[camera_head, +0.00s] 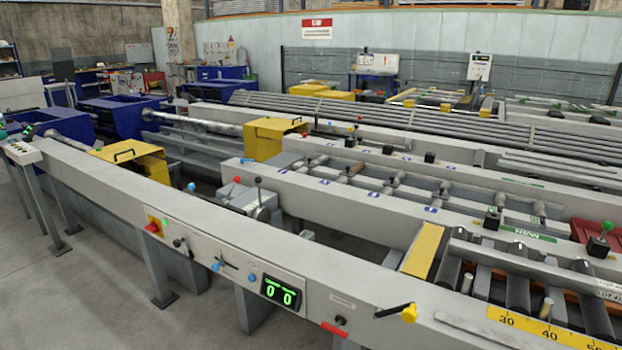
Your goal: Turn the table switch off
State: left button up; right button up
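A long grey runout table (105,178) runs from the left towards the lower right. On its front face is a red rotary switch (152,228) on a yellow plate. A small green light (166,222) shows beside it; the switch's exact position is too small to tell. To its right are a black-knobbed lever (179,243), a blue-tipped lever (217,266) and a digital display (281,292) showing green zeros. Neither of my grippers is in view.
A yellow-tipped handle (408,313) and a red handle (334,329) stick out from the front face at the lower right. Grey table legs (157,270) stand below. The concrete floor (90,310) in front is clear. Yellow guards (130,158) stand behind the front beam.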

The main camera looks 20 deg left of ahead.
aim_at(153, 227)
jog(key=i+j+z, duration=0.1)
jog(key=j, duration=0.35)
jog(key=i+j, duration=0.15)
jog(key=j, duration=0.3)
jog(key=i+j+z, duration=0.15)
jog(key=j, duration=0.3)
jog(key=i+j, duration=0.1)
jog(key=j, duration=0.35)
jog(key=i+j+z, duration=0.15)
jog(key=j, duration=0.35)
jog(key=k, duration=0.05)
